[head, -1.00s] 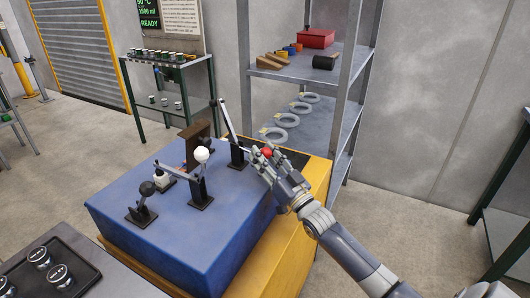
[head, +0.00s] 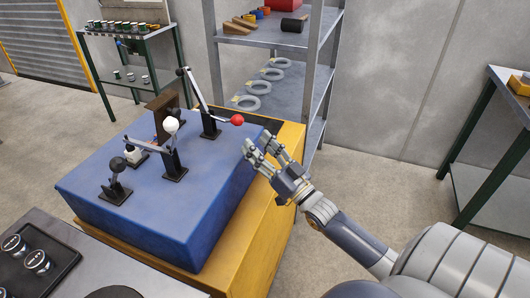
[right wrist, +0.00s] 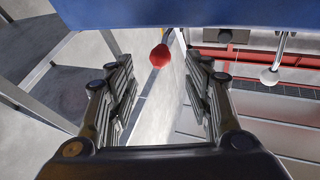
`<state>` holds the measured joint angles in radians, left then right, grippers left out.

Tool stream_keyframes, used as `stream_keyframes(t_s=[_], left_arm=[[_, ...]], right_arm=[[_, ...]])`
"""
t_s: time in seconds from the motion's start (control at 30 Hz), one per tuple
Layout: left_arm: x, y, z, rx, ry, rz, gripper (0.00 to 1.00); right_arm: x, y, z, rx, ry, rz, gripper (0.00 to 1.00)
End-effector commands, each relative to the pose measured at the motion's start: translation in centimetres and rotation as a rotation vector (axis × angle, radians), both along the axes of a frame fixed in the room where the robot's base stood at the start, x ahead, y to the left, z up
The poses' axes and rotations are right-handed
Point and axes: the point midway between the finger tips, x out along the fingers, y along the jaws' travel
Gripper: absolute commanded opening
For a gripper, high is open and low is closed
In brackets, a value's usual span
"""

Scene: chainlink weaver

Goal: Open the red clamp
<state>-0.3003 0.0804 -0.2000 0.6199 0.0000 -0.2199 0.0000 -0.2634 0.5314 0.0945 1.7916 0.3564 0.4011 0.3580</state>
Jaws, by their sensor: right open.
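The red clamp stands on the back right of the blue block. Its red ball knob (head: 237,119) is at the end of a handle reaching low to the right, and its long arm (head: 199,90) points steeply up and left. My right gripper (head: 258,143) is open and empty, just right of and nearer than the red knob, apart from it. In the right wrist view the red knob (right wrist: 159,56) shows ahead between the open fingers (right wrist: 160,85), beyond their tips. My left gripper is not in view.
The blue block (head: 150,220) sits on a yellow base (head: 250,220). A white-knobbed clamp (head: 172,125) and a black-knobbed clamp (head: 117,163) stand left of the red one. A brown bracket (head: 160,105) is behind. A grey shelf (head: 318,85) rises behind the block.

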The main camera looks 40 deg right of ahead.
Motion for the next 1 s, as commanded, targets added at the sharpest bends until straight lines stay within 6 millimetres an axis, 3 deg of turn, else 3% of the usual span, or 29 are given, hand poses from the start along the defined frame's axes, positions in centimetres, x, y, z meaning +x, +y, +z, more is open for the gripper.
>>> stream_keyframes(t_s=[0.23,1.0], left_arm=[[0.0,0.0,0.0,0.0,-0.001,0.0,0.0],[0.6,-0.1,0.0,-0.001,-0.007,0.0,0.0]], right_arm=[[-2.0,-0.2,-0.9,0.0,0.001,0.0,0.47],[-2.1,-0.2,-0.9,0.0,0.001,0.0,0.47]])
